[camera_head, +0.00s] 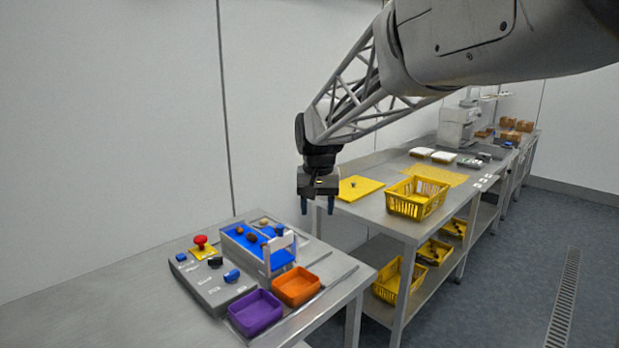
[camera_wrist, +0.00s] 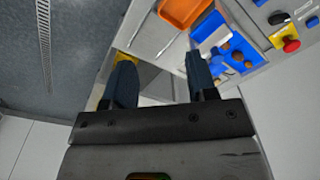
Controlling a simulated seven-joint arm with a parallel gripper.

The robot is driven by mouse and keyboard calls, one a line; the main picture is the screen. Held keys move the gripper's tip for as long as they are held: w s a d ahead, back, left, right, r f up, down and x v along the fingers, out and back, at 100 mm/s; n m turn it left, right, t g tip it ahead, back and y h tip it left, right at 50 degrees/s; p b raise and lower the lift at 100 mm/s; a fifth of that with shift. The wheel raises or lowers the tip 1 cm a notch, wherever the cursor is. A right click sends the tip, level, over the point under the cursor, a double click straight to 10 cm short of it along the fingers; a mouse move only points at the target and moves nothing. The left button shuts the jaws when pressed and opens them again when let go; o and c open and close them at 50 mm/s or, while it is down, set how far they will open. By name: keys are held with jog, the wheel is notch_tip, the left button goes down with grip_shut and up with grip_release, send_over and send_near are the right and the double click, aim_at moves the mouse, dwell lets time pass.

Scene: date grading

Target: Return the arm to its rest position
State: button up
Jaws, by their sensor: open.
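My gripper (camera_head: 318,206) hangs from the arm, pointing down, in the head view. It is above and to the right of the blue-lined date feeder (camera_head: 257,245), apart from it. In the wrist view my gripper (camera_wrist: 160,85) has its two dark fingers spread, with nothing between them. Several brown dates lie on the blue surface of the feeder, which also shows in the wrist view (camera_wrist: 208,38).
On the near table stand an orange tray (camera_head: 296,286), a purple tray (camera_head: 255,312) and a control box (camera_head: 212,281) with a red button (camera_head: 200,240). Behind, a long bench carries a yellow board (camera_head: 359,187) and a yellow basket (camera_head: 416,198). Air around the gripper looks clear.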

jog(key=s+d, duration=0.5)
jog(key=s, duration=0.4)
jog(key=s+d, duration=0.6)
jog(key=s, duration=0.3)
jog(key=s+d+f+t, duration=0.1)
jog(key=s+d+f, duration=0.1)
jog(key=s, duration=0.7)
jog(key=s+d+f, duration=0.3)
jog(key=s+f, duration=0.2)
jog(key=s, duration=0.5)
jog(key=shift+s+d+t, duration=0.2)
jog(key=shift+d+t, duration=0.15)
jog(key=shift+t, duration=0.05)
dwell(0.7)
